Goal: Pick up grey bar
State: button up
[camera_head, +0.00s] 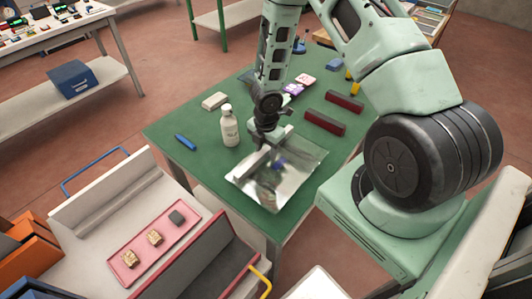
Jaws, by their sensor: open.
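My gripper (266,147) is open, low over a shiny silver sheet or tray (270,194) on the green table (185,153). A slim light grey piece (249,165) shows at its lower left; I cannot tell whether it is a finger or a separate grey bar. A pale grey block (215,101) lies apart, behind and left of the gripper. A small dark grey block (177,217) sits in a pink tray (124,255) on the cart at front left. The area between the fingers is not clear.
A white bottle (229,127) stands close left of my gripper. A blue bar (185,142) lies farther left. Two dark red bars (325,122) (344,101) lie to the right. Small purple and pink items (305,79) lie behind. The table's left part has free room.

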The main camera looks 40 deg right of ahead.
grip_shut()
